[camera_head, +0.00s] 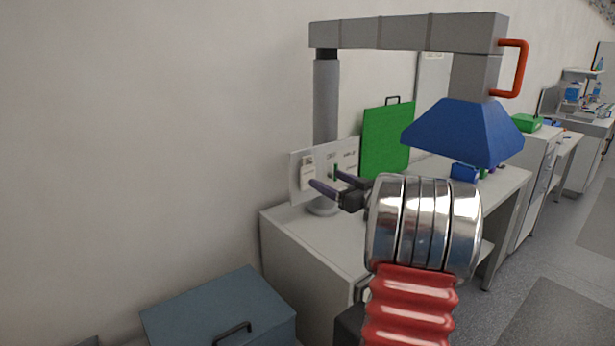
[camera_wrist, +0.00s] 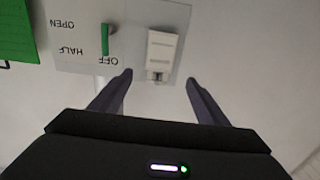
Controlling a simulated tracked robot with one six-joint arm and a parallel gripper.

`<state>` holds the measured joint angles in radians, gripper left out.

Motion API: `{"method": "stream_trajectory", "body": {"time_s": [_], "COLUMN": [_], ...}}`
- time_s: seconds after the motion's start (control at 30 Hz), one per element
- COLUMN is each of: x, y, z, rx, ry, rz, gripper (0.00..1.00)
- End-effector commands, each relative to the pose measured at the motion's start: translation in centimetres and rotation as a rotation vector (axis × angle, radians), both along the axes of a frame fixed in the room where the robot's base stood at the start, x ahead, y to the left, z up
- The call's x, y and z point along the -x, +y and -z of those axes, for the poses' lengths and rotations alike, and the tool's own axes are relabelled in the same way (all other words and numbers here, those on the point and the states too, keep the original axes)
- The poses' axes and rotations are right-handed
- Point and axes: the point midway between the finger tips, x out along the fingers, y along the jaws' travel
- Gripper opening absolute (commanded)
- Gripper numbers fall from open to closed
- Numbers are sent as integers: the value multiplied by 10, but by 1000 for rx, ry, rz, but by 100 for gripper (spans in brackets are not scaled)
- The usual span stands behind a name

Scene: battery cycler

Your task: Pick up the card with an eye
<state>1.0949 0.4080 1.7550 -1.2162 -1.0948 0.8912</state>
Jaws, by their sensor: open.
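A small whitish card (camera_head: 307,173) is upright on the left part of a pale panel behind the desk. It also shows in the wrist view as a white card (camera_wrist: 161,50) with a small dark-edged square at its lower end. I cannot make out an eye mark. My gripper (camera_head: 326,177) is open and empty, its dark fingers pointing at the panel. In the wrist view my gripper (camera_wrist: 159,78) has one finger to each side of the card's lower end, apart from it. The exact gap in depth is unclear.
The panel (camera_wrist: 80,32) carries a green lever (camera_wrist: 105,40) and the words OPEN, HALF and OFF, left of the card. A green board (camera_head: 386,140), a blue hood (camera_head: 462,132) and a grey overhead beam (camera_head: 410,32) are nearby. A blue-grey box (camera_head: 220,305) stands lower left.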

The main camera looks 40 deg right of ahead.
Motion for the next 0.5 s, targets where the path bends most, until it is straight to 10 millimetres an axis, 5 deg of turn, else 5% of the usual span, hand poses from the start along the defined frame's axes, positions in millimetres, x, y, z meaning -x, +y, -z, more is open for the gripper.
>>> {"method": "stream_trajectory", "body": {"time_s": [0.2,0.5], "x": [-31,-38], "y": [-3,-4], "z": [1,0], "rx": [0,0], "ry": [1,0], "rz": [-1,1], "gripper": [69,69]}}
